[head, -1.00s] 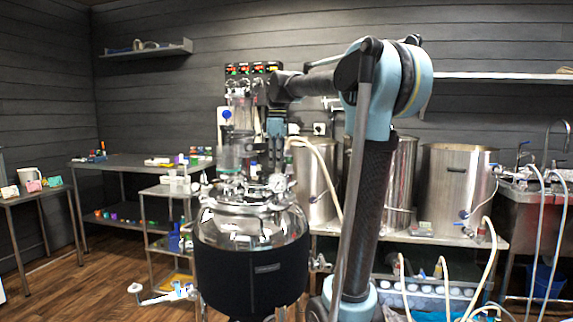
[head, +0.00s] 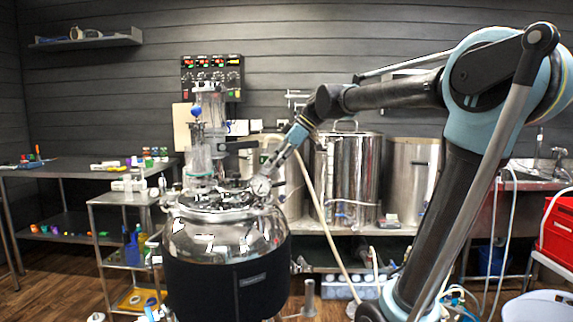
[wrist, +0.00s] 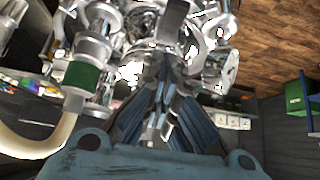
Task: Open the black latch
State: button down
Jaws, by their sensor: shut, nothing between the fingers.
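A steel vessel (head: 225,238) with a black jacket stands left of centre in the head view. Its lid (head: 215,203) carries metal fittings, clamps and a round gauge (head: 262,186). I cannot pick out the black latch for certain among the dark parts on the lid. My gripper (head: 272,176) reaches down from the upper right to the right side of the lid, close to the gauge. In the wrist view my gripper (wrist: 172,22) is shut and empty, its fingertips among shiny metal fittings (wrist: 95,45). Whether it touches them I cannot tell.
A glass column (head: 203,135) rises behind the lid. In the wrist view a green-banded fitting (wrist: 82,76) and a pale hose (wrist: 35,148) lie left of the fingers. Steel kettles (head: 347,170) stand behind on the right. A small shelf table (head: 112,200) stands left.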

jog(key=shift+a, duration=0.15)
jog(key=shift+a+f, duration=0.35)
jog(key=shift+a, duration=0.25)
jog(key=shift+a+r, duration=0.2)
jog(key=shift+r, duration=0.45)
jog(key=d+f+v, duration=0.1)
jog(key=v, duration=0.9)
jog(key=shift+d+r, duration=0.2)
jog(key=shift+d, duration=0.25)
jog(key=shift+f, duration=0.1)
